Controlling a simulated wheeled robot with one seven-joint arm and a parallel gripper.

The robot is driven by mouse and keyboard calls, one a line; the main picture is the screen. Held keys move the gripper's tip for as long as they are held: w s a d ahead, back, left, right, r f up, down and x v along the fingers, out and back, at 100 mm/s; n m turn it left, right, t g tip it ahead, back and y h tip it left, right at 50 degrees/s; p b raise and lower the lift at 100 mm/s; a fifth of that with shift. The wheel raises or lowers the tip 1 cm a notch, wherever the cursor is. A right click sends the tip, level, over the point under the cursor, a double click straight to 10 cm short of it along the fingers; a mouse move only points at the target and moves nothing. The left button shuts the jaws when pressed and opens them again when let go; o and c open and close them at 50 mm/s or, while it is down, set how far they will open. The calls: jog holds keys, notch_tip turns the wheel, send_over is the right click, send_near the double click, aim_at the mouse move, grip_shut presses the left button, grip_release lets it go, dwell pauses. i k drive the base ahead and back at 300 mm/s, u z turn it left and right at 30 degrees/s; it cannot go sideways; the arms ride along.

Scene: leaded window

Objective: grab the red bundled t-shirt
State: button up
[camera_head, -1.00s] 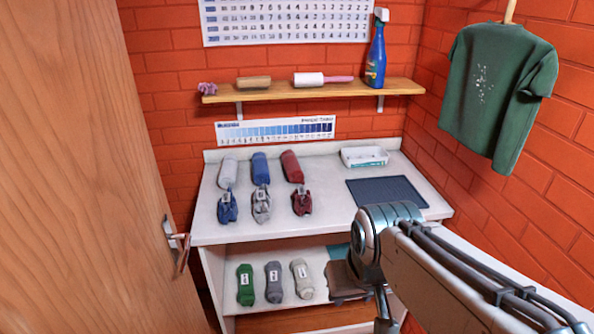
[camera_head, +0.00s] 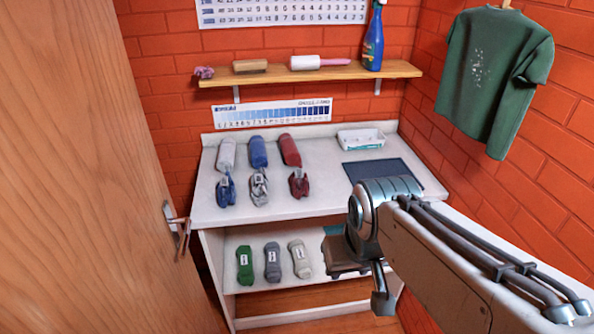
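A dark red bundled t-shirt (camera_head: 299,183) lies at the front of the white counter, rightmost in a row with a grey bundle (camera_head: 260,187) and a blue bundle (camera_head: 226,190). Behind it lies a smoother red roll (camera_head: 290,150), beside a blue roll and a white roll. My arm reaches in from the lower right, and its large joint stands right of the bundles, apart from them. A small metal part of my arm shows below that joint, in front of the lower shelf. My gripper's fingers cannot be made out, and nothing held is visible.
A dark mat (camera_head: 376,171) and a white tray (camera_head: 361,139) are on the counter's right. Green, grey and pale rolls and a brown object (camera_head: 345,262) lie on the lower shelf. A wooden door (camera_head: 80,190) stands at left. A green t-shirt (camera_head: 493,75) hangs at right.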

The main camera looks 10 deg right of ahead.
aim_at(299, 183)
jog(key=z, duration=1.25)
jog(key=i, duration=0.95)
jog(key=u, duration=2.9)
